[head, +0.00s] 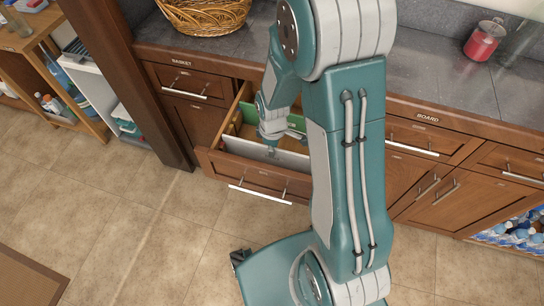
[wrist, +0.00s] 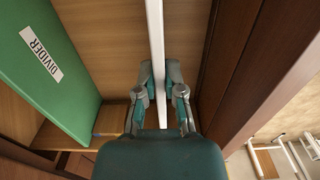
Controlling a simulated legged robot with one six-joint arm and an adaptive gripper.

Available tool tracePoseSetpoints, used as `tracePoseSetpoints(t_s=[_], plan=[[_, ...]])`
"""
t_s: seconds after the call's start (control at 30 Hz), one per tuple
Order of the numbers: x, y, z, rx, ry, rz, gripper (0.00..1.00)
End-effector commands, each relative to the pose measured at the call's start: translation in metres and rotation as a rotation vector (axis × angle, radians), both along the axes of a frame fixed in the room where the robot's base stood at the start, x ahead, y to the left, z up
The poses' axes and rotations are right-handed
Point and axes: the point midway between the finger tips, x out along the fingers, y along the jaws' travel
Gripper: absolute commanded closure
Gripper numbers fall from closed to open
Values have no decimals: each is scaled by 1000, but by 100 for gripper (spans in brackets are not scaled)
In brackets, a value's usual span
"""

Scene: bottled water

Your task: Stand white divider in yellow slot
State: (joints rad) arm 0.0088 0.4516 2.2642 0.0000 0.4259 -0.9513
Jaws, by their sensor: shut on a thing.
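The white divider (wrist: 156,45) stands on edge between the two fingers of my gripper (wrist: 160,95) in the wrist view. The fingers are shut on it. In the head view, the white divider (head: 292,159) shows as a pale panel close behind the front of the open drawer (head: 250,172). My gripper (head: 270,148) is at its top edge, inside the drawer's outline. A green divider (wrist: 45,60) labelled DIVIDER stands to the left in the wrist view, apart from the white one. The white divider's lower edge is hidden, and I cannot make out the yellow slot clearly.
The drawer's wooden front wall (wrist: 235,70) runs close to the right of my gripper. The counter above holds a wicker basket (head: 205,15) and a red jar (head: 483,40). The floor (head: 130,220) left of my base is clear.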

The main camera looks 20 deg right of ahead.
Motion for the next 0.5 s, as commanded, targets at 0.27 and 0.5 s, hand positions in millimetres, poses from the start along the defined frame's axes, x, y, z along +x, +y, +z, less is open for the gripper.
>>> tracePoseSetpoints(t_s=[0.27,0.5], plan=[[1,0,13,0,-2,0,100],[0,0,23,0,-2,0,100]])
